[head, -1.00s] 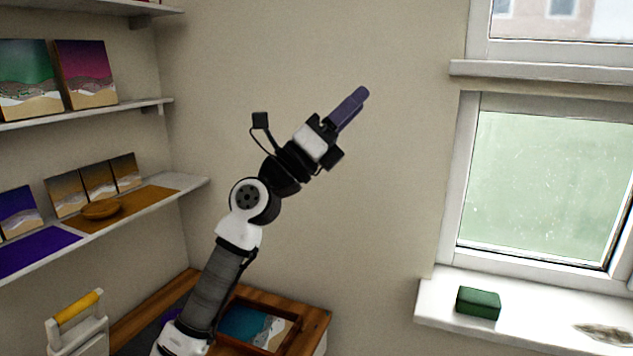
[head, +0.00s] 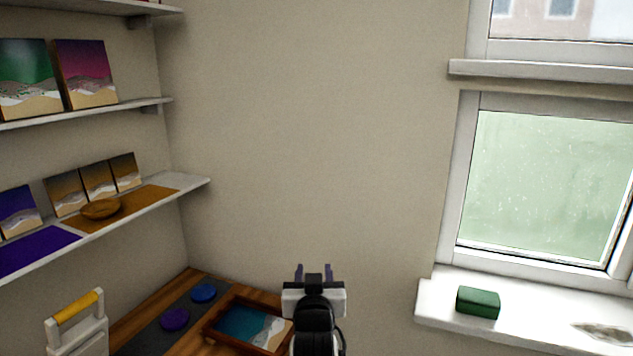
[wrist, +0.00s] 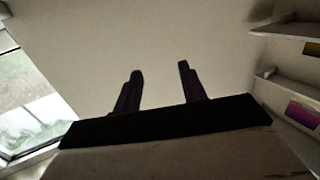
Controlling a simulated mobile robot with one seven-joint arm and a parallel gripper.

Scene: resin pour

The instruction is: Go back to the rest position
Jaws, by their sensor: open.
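My gripper (head: 314,272) is low in the head view, in front of the bare wall, with its two dark purple fingers pointing up. The fingers stand apart with nothing between them. In the wrist view my gripper (wrist: 158,85) shows the same open fingers against the plain wall. My arm below it runs out of the bottom of the head view, just right of the framed tray.
A framed resin tray (head: 216,339) lies on the wooden bench, with a blue disc (head: 203,293) and a purple disc (head: 174,319) beside it. Shelves (head: 195,184) stand at left. A green block (head: 478,303) sits on the windowsill (head: 440,305) at right. The middle wall area is clear.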

